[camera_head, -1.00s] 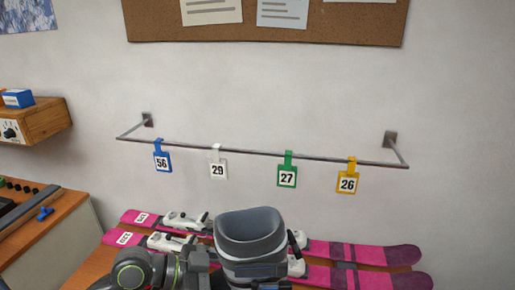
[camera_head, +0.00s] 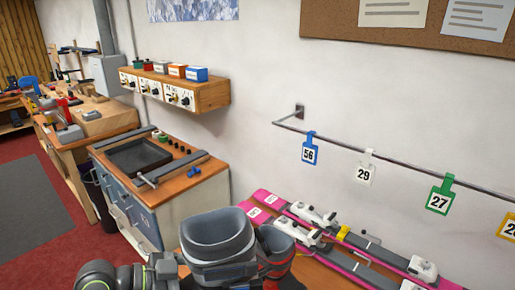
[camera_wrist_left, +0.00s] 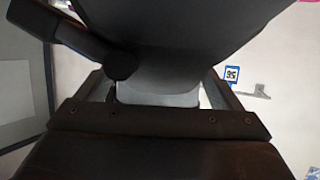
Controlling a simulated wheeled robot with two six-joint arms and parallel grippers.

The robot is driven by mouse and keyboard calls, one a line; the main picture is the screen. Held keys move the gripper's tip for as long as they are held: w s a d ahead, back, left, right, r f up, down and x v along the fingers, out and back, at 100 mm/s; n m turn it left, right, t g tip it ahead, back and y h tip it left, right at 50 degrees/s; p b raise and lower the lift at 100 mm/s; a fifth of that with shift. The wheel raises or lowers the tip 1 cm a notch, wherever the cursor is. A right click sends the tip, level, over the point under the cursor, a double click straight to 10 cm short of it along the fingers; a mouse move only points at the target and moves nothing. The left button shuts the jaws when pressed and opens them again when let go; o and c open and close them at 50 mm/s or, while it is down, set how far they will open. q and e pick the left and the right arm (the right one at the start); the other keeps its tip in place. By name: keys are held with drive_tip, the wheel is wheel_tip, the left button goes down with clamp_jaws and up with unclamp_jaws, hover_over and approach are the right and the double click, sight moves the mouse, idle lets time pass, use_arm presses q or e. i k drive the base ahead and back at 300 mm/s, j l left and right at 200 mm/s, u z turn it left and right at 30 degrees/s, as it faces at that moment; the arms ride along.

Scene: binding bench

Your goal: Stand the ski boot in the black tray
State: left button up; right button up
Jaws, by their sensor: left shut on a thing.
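The ski boot (camera_head: 218,240) is grey, upright, with its cuff opening facing up, at the bottom middle of the head view. My left gripper (camera_head: 170,268) is shut on it from the left; the boot's lower part is out of the frame. In the left wrist view the boot (camera_wrist_left: 155,35) fills the top, dark and close, between the two fingers of my left gripper (camera_wrist_left: 160,92). The black tray (camera_head: 138,155) lies on the wooden top of a cabinet, left of and beyond the boot, and looks empty. My right gripper is not in view.
A dark boot-like thing with red (camera_head: 275,252) is just right of the held boot. Pink skis (camera_head: 350,262) with bindings lie on the bench at right. A clamp with a blue handle (camera_head: 193,171) is near the tray. A shelf (camera_head: 185,92) hangs above it.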

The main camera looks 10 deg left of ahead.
sight(141, 157)
drive_tip(key=u, duration=0.45)
drive_tip(key=j+u, duration=0.1)
drive_tip(key=u, duration=0.75)
drive_tip(key=j+u, duration=0.1)
drive_tip(key=u, duration=0.75)
drive_tip(key=i+j+u, duration=0.1)
drive_tip(key=u, duration=0.75)
drive_tip(key=i+l+z, duration=0.1)
drive_tip(key=i+z, duration=0.4)
drive_tip(key=i+l+z, duration=0.1)
drive_tip(key=i+z, duration=0.3)
drive_tip(key=i, duration=2)
drive_tip(key=i+z, duration=0.1)
drive_tip(key=i, duration=1.1)
drive_tip(key=i+z, duration=0.15)
drive_tip(key=i, duration=0.35)
drive_tip(key=i+j+z, duration=0.15)
drive_tip(key=i, duration=0.3)
